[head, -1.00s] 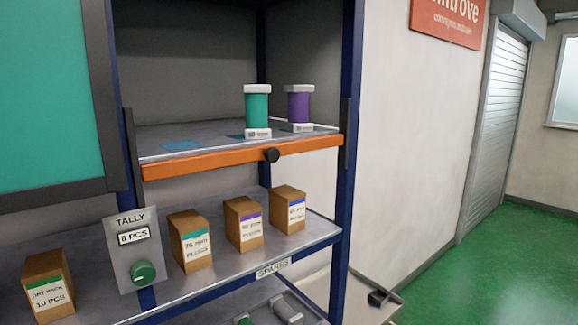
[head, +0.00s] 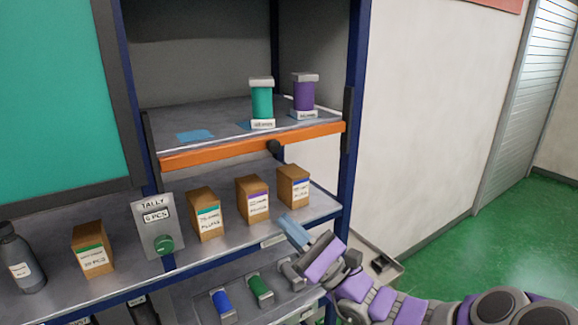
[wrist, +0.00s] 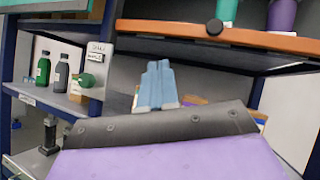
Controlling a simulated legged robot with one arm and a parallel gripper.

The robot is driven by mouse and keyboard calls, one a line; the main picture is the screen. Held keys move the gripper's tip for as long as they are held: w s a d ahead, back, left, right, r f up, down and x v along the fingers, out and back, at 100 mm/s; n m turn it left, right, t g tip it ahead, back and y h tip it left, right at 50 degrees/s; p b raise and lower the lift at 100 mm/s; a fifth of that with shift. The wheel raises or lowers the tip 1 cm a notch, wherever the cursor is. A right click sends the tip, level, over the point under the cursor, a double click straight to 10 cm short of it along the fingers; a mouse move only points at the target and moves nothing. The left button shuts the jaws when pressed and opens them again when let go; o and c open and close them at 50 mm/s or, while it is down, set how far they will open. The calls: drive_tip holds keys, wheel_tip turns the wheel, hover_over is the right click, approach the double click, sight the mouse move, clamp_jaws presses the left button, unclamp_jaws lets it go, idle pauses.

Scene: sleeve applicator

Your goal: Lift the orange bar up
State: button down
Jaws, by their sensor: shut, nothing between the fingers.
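The orange bar (head: 225,151) runs along the front edge of the upper shelf, with a black knob (head: 274,147) near its right part. In the wrist view the bar (wrist: 165,30) crosses the top right, with the knob (wrist: 214,27) above the fingers. My gripper (head: 291,229) is in front of the spares shelf's right end, below the bar and apart from it. Its light-blue fingers also show in the wrist view (wrist: 157,85), together and empty, pointing up below the bar.
A green spool (head: 262,101) and a purple spool (head: 304,95) stand on the upper shelf. Several cardboard boxes (head: 205,215) and the tally plate with a green knob (head: 163,244) stand on the shelf below. A blue post (head: 352,120) bounds the right side.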

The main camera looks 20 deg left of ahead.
drive_tip(key=w+d+f+m+t+h, duration=0.2)
drive_tip(key=w+d+m+t, duration=0.1)
drive_tip(key=w+m+t, duration=0.3)
drive_tip(key=shift+w+t+h+p, duration=0.2)
drive_tip(key=shift+t+h+p, duration=0.2)
drive_tip(key=shift+p, duration=0.05)
drive_tip(key=shift+a, duration=0.2)
drive_tip(key=p, duration=0.3)
approach(270, 144)
drive_tip(key=w+a, duration=0.4)
drive_tip(key=shift+w+d+r, duration=0.2)
drive_tip(key=shift+w+r, duration=0.1)
drive_tip(key=shift+a, duration=0.1)
